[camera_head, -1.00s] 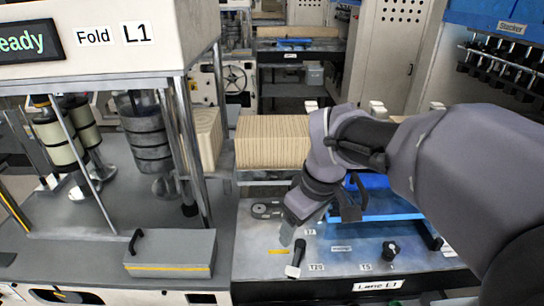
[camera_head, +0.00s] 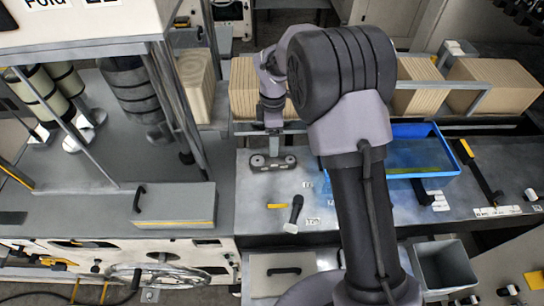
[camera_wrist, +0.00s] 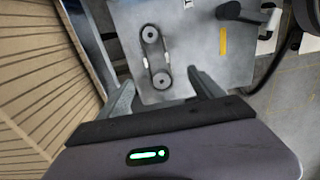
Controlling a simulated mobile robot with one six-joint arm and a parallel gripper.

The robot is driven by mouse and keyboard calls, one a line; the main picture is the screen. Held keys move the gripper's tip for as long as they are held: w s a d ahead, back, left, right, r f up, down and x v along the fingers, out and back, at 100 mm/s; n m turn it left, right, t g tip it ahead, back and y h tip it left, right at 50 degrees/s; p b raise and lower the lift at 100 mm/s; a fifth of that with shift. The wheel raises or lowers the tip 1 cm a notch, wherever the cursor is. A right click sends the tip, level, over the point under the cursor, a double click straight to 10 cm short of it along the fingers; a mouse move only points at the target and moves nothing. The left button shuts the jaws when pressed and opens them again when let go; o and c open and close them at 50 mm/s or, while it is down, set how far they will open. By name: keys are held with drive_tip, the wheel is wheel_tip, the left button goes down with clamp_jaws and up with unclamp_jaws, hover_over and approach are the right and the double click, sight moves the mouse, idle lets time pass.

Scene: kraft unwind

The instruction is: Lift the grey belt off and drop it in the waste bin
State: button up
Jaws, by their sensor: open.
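The grey belt (camera_wrist: 145,62) is looped around two round pulleys on a grey plate in the wrist view. In the head view the belt (camera_head: 259,168) and its pulleys lie on the bench just below my gripper (camera_head: 273,128). In the wrist view my gripper (camera_wrist: 163,90) is open, with a finger on either side of the nearer pulley. Nothing is held between the fingers. Whether the fingertips touch the plate cannot be told. An open grey bin (camera_head: 446,270), which looks like the waste bin, stands at the lower right of the head view.
Kraft stacks (camera_head: 243,88) stand behind the bench; one (camera_wrist: 40,85) fills the left of the wrist view. A blue tray (camera_head: 418,150) is right of my arm. A black-handled tool (camera_head: 296,208) and a yellow strip (camera_head: 277,206) lie in front of the belt.

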sight(272, 163)
drive_tip(key=f, duration=0.7)
drive_tip(key=w+f, duration=0.1)
drive_tip(key=f, duration=0.3)
drive_tip(key=shift+f, duration=0.15)
drive_tip(key=shift+s, duration=0.15)
drive_tip(key=shift+c, duration=0.5)
drive_tip(key=c, duration=1.4)
